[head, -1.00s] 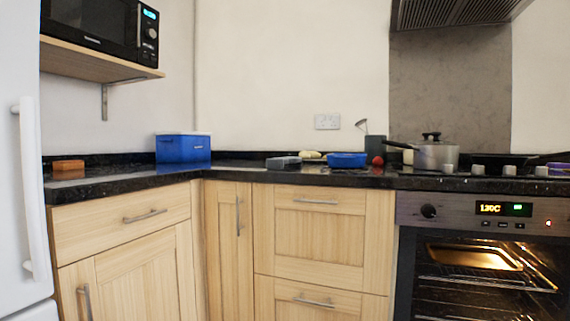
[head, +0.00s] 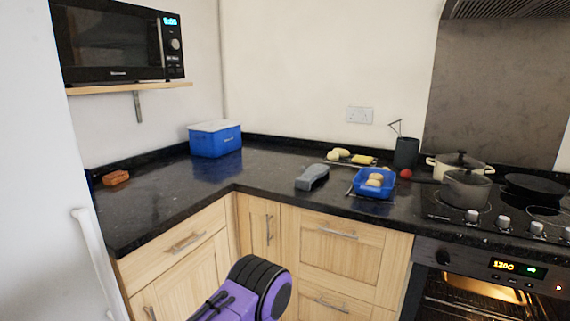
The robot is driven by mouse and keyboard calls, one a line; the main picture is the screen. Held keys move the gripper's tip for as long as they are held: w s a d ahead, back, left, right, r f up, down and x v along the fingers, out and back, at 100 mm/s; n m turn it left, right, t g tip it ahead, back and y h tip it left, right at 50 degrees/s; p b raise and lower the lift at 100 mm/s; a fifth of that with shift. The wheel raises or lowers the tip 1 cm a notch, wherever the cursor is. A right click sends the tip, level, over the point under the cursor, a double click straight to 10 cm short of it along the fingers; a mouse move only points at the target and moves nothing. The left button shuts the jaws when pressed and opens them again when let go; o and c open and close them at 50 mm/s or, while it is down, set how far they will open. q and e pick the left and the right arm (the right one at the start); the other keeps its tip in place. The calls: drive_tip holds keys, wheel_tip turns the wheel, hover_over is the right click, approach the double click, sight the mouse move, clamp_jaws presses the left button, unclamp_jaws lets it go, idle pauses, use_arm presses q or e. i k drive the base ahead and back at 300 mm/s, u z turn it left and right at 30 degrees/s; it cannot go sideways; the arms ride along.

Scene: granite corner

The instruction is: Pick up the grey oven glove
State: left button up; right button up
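The grey oven glove (head: 312,177) lies on the black granite worktop, a little right of the inner corner and near the front edge. It is the long grey shape left of a blue tray, apart from it. Nothing touches it from above. A purple and black part of one of my arms shows at the bottom middle, below and in front of the worktop. No gripper fingers show in this view, so both grippers are out of sight.
A blue tray (head: 374,182) holding rounded tan items stands right of the glove. A blue box with a white lid (head: 215,139) stands in the corner. Pots (head: 465,188) stand on the hob. The oven (head: 480,285) is lit.

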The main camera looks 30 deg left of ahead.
sight(315, 172)
drive_tip(key=u, duration=0.65)
drive_tip(key=i, duration=0.65)
drive_tip(key=u, duration=0.35)
